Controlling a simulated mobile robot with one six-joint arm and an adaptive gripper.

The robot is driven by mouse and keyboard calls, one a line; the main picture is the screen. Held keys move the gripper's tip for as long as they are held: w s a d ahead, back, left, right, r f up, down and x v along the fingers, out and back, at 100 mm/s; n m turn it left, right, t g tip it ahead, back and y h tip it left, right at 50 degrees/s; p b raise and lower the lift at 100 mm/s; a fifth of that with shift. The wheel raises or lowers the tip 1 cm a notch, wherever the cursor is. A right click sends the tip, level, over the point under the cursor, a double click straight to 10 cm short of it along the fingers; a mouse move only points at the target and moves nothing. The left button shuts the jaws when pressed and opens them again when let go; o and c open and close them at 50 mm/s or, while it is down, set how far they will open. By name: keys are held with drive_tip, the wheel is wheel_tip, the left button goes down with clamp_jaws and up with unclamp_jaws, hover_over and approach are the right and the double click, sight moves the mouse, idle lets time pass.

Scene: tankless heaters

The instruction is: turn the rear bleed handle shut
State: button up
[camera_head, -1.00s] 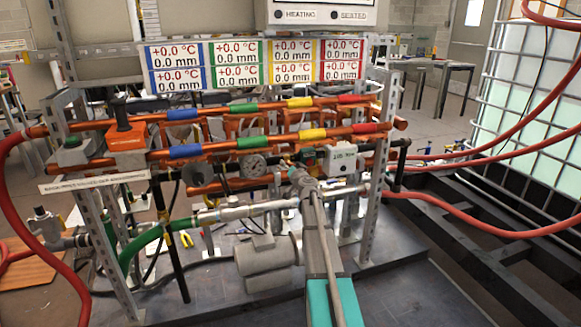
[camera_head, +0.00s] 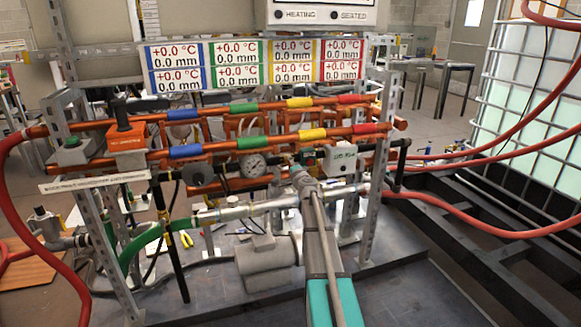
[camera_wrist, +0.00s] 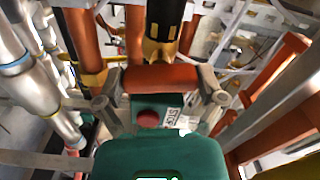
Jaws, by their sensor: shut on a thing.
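In the wrist view an orange-red bar-shaped handle (camera_wrist: 160,78) lies crosswise between my two fingers. My gripper (camera_wrist: 160,88) is shut on it, with one grey finger at each end of the bar. I take this bar to be the bleed handle; the valve under it is hidden. In the head view my gripper (camera_head: 299,172) is at the pipe rack, just left of the white box with a green label, and it hides the handle there.
A round gauge (camera_head: 253,165) and a white box (camera_head: 341,158) flank my gripper. Orange pipes (camera_head: 215,148) with coloured bands run above it. A grey pump (camera_head: 268,262) stands below. Red hoses (camera_head: 480,218) cross on the right, by a caged white tank (camera_head: 530,100).

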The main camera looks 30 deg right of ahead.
drive_tip(key=shift+m, duration=0.8)
drive_tip(key=o, duration=0.8)
drive_tip(key=shift+s, duration=0.1)
drive_tip(key=v, duration=1.1)
drive_tip(key=shift+s+a, duration=0.2)
drive_tip(key=shift+s, duration=0.2)
